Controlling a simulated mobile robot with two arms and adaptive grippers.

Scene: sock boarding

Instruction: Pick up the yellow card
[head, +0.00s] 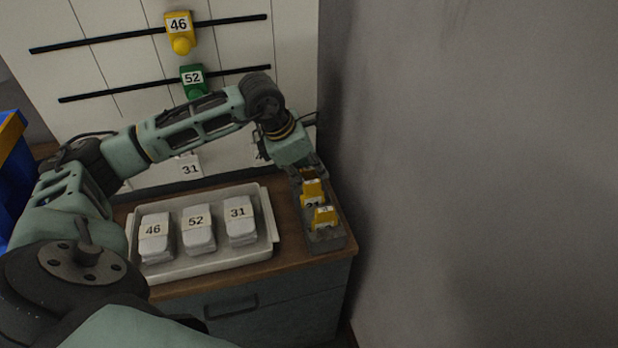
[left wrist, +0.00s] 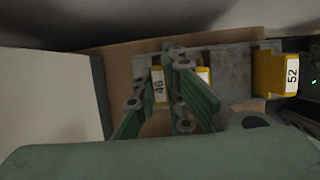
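A yellow card (left wrist: 158,88) with a 46 label shows between and behind my left gripper's fingers in the left wrist view. My left gripper (left wrist: 157,62) has its fingers apart, one on each side of the label; contact with the card cannot be made out. In the head view the left gripper (head: 290,160) hangs over the back of the grey card holder (head: 331,243), its fingertips mostly hidden by its own body. Two yellow cards (head: 313,190) and (head: 325,217) stand further forward in that holder. A yellow card labelled 52 (left wrist: 270,75) also shows in the left wrist view. My right gripper is out of view.
A white tray (head: 200,267) left of the holder bears sock bundles labelled 46 (head: 155,243), 52 (head: 199,238) and 31 (head: 240,230). A white board (head: 90,60) with black rails and numbered tags stands behind. A grey wall (head: 480,180) rises close to the right.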

